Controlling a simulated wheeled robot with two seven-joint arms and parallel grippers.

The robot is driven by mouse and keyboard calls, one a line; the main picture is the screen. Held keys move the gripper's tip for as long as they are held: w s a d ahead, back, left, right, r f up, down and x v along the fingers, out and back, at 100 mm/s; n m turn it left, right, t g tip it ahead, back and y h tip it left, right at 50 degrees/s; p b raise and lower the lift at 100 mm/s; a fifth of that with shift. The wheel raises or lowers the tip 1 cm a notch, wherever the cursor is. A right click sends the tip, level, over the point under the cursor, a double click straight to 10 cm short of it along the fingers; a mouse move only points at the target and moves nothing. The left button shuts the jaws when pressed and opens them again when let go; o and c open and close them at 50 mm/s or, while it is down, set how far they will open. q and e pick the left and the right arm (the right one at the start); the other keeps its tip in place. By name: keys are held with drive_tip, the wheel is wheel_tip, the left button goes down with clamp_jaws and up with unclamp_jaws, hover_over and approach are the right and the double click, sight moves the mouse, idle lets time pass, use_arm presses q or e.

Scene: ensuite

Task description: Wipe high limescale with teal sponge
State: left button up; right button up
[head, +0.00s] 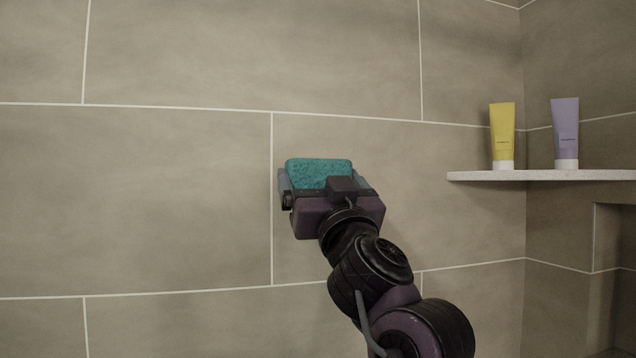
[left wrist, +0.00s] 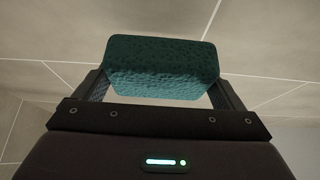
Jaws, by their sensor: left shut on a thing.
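A teal sponge (head: 319,172) is held in my left gripper (head: 322,180), in front of the tiled wall (head: 180,195) in the head view. The gripper is shut on the sponge, with one finger on each side of it. In the left wrist view the sponge (left wrist: 161,66) spans between the two fingers of my left gripper (left wrist: 162,88). I cannot tell whether the sponge touches the wall. No limescale patch can be made out on the tiles; the sponge and gripper hide part of the wall. My right gripper is not in view.
A corner shelf (head: 540,176) juts out at the right. A yellow tube (head: 502,134) and a purple tube (head: 565,130) stand upright on it. A recess (head: 612,245) opens in the wall below the shelf. The wall left of my gripper is clear.

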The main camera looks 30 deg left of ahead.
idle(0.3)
use_arm(q)
drive_tip(key=shift+s+d, duration=1.05)
drive_tip(key=shift+d, duration=0.15)
drive_tip(key=shift+w+a, duration=0.1)
